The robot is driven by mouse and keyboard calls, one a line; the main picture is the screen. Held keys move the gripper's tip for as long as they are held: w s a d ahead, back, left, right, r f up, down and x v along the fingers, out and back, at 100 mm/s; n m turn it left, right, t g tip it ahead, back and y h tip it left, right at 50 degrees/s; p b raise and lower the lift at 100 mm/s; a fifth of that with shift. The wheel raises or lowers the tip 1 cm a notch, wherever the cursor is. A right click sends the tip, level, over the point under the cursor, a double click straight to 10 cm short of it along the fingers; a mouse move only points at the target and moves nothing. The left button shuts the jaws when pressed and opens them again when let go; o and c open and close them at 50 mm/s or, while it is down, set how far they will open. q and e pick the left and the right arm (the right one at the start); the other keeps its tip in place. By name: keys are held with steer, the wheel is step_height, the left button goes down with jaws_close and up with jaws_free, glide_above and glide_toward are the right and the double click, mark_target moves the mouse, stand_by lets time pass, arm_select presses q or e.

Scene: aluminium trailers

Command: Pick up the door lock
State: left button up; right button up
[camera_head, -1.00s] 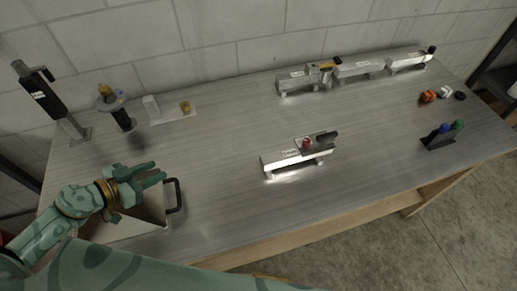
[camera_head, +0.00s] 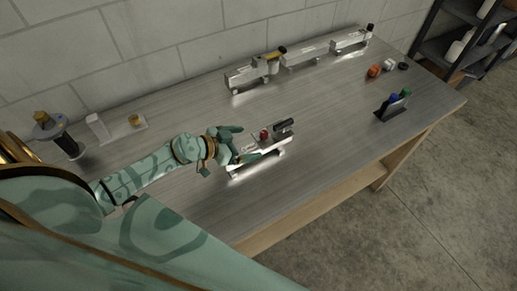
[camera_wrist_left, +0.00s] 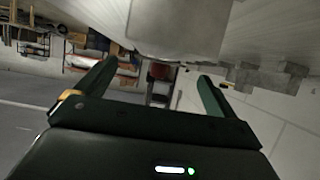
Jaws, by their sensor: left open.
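An aluminium trailer piece (camera_head: 265,158) lies on the middle of the table. On top of it are a small red knob (camera_head: 264,135) and a dark handle-like part (camera_head: 284,125); I take these as the door lock, though I cannot be sure. My left gripper (camera_head: 247,143) is open at the trailer's left end, its fingers pointing toward the red knob and partly covering that end. In the left wrist view, a red part (camera_wrist_left: 160,71) with dark pieces shows between the open fingers, beyond the fingertips. A large pale block (camera_wrist_left: 180,30) fills the top there. My right gripper is not in view.
A row of aluminium pieces (camera_head: 305,55) stands along the table's back. Orange, white and black small parts (camera_head: 374,71) lie at the right, near a dark holder (camera_head: 391,108) with blue and green tops. A stand (camera_head: 66,144) is at the left. The front right tabletop is clear.

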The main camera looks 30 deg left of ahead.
mark_target(256, 141)
arm_select(q)
steer(key=b+x, duration=0.1)
steer(key=x, duration=0.2)
steer(key=shift+f, duration=0.25)
steer(key=shift+w+d+f, duration=0.1)
steer(key=shift+w, duration=0.3)
steer(key=shift+s, duration=0.1)
steer(key=shift+c, duration=0.6)
steer(key=c, duration=1.5)
steer(key=shift+r, duration=0.2)
